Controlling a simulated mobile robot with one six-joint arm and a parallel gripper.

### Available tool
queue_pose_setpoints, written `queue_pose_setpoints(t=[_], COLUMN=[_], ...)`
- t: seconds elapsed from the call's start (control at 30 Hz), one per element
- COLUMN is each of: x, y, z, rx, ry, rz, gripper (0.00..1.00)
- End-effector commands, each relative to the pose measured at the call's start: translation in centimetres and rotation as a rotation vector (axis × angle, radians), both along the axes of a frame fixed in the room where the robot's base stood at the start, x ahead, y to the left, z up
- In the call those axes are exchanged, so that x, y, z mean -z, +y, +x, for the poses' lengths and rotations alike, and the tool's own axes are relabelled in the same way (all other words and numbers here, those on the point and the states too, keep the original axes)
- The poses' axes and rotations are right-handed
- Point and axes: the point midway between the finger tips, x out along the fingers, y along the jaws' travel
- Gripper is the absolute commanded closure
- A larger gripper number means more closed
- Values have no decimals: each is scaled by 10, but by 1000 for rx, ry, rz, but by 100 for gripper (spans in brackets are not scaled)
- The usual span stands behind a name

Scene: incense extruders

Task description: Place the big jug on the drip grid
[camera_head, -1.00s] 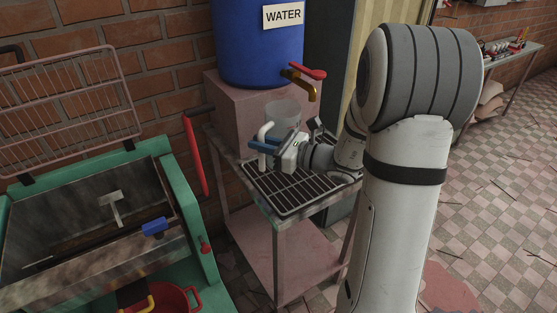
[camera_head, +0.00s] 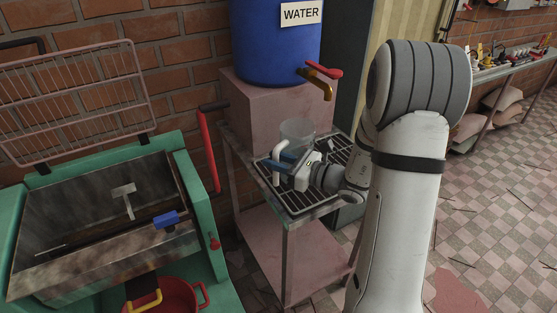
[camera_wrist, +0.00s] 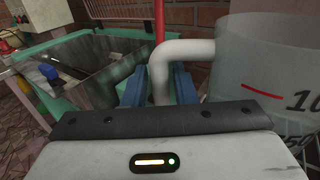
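The big jug (camera_head: 297,129) is a clear, cloudy-walled vessel with a thick white handle (camera_head: 279,153). My gripper (camera_head: 284,163) has blue fingers on both sides of this handle and is shut on it. In the wrist view the handle (camera_wrist: 161,75) sits between the two blue fingers, and the jug's wall (camera_wrist: 262,75), with a red line and a number, fills the right side. The jug is upright over the drip grid (camera_head: 300,203), a dark slotted grate on the stand. My gripper hides the jug's base, so I cannot tell if it touches the grid.
A blue water barrel (camera_head: 272,45) with a red-handled brass tap (camera_head: 320,80) stands on a pink block (camera_head: 262,105) behind the grid. A green machine (camera_head: 190,180) with a red lever (camera_head: 209,150) is at left. A cluttered bench (camera_head: 515,62) is far right.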

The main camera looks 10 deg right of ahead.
Motion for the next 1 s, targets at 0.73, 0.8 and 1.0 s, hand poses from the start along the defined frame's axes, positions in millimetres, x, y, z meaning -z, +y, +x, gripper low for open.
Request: queue_pose_setpoints(t=[0.73,0.8,1.0], x=[-3,-3,-4], y=[-41,-52,-80], z=[-29,-39,-61], rx=[9,8,7], ry=[-1,0,0], rz=[1,0,0], gripper=[63,63,63])
